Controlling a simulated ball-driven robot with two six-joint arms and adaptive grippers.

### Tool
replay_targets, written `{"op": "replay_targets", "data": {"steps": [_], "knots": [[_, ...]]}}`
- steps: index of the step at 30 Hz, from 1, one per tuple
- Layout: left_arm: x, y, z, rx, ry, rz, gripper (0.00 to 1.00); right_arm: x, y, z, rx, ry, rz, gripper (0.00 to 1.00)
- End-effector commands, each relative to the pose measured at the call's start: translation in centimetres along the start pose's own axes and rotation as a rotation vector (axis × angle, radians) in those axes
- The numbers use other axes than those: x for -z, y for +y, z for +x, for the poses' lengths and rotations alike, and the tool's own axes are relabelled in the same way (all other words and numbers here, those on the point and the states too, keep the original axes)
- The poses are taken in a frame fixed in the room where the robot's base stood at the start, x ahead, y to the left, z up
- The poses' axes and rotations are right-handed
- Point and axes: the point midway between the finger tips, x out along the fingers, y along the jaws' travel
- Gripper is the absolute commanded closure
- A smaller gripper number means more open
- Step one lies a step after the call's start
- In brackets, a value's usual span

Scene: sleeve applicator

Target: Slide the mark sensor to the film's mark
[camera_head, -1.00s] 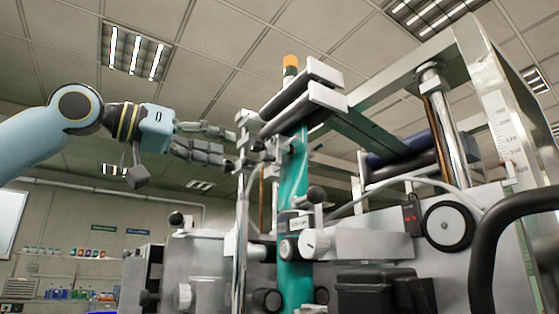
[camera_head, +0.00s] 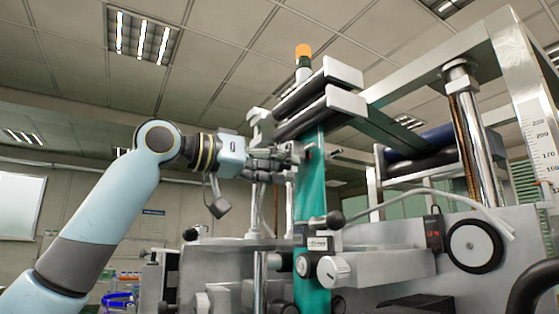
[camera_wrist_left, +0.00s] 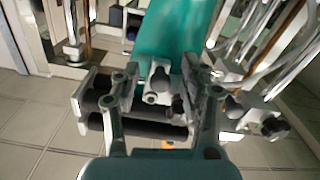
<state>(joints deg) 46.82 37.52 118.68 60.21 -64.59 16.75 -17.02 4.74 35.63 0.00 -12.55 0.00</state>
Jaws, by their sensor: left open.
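The teal film (camera_head: 311,190) runs down the front of the machine from the black rollers; it also shows in the wrist view (camera_wrist_left: 176,30). A small silver block with a round knob (camera_wrist_left: 158,82), which looks like the mark sensor, sits in front of the film. My left gripper (camera_head: 292,160) is open, its fingers pointing at this block. In the wrist view the gripper (camera_wrist_left: 163,105) has one finger on each side of the block; I cannot tell whether they touch it. In the head view the gripper partly hides that spot. I cannot make out a printed mark. My right gripper is not in view.
Black rollers with pale ends (camera_head: 318,105) are just above the gripper. A silver knob (camera_head: 333,270) and a black ball handle (camera_head: 335,219) stand lower by the film. A chrome column (camera_head: 464,130) and frame stand at right. The space left of the machine is open.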

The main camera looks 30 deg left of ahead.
Motion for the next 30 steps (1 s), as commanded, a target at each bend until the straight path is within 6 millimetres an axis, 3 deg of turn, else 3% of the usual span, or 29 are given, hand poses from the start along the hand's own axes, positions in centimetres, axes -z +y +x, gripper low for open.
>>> {"op": "replay_targets", "data": {"steps": [8, 18, 30], "knots": [[-0.03, -0.01, 0.12, 0.000, 0.000, 0.000, 0.57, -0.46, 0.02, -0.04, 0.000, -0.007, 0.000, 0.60], [-0.02, -0.02, 0.10, 0.000, 0.000, 0.000, 1.00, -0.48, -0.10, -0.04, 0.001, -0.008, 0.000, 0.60], [0.02, 0.19, 0.12, 0.000, -0.001, 0.000, 1.00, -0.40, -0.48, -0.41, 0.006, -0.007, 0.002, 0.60]]}}
